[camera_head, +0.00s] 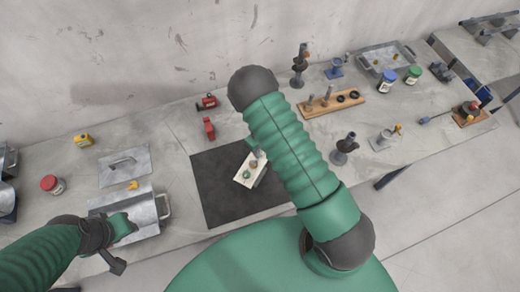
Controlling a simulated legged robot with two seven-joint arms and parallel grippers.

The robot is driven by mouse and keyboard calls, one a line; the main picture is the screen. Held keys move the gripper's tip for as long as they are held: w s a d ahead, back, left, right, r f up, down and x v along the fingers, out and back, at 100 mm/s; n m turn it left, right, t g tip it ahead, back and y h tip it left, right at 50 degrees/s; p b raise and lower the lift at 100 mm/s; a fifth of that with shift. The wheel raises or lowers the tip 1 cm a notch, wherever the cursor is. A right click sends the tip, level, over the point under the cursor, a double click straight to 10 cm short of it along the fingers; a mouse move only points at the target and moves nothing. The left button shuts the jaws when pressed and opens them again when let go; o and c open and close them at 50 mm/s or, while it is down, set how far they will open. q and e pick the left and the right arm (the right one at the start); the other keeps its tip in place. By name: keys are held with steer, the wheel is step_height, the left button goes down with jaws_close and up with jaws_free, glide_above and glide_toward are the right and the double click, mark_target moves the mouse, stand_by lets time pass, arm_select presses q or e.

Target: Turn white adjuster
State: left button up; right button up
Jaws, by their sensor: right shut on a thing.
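A small white block-shaped device (243,180), which I take for the white adjuster, sits tilted in the picture on a black mat (220,203) in the middle of the table. Small round greenish and brown parts show on its top. My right gripper (256,153) is at its upper end, shut on it; my own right arm hides much of the fingers and the device's right side. Exactly which part is gripped is too small to tell. My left gripper (118,264) is over the table's front edge at the lower left, away from the device; its fingers are unclear.
Red clamps (208,128) lie behind the mat. A metal tray (152,225) is near my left gripper. A wooden rack (330,104), a dark stand (346,146) and a far tray (388,57) with jars stand to the right. The mat's left part is clear.

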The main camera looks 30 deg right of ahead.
jaws_close()
steer(key=shift+n, duration=0.5)
steer(key=shift+w+d+f+n+b, duration=0.1)
steer(key=shift+n+b, duration=0.65)
steer(key=shift+n, duration=0.25)
steer(key=n+b, duration=0.1)
steer(key=n, duration=0.2)
steer(key=shift+n, duration=0.3)
steer(key=n+b, duration=0.2)
steer(key=n, duration=0.2)
steer(key=shift+n, duration=0.3)
steer(key=shift+n+b, duration=0.45)
steer(key=shift+n, duration=1.05)
steer(key=o, duration=0.9)
jaws_free()
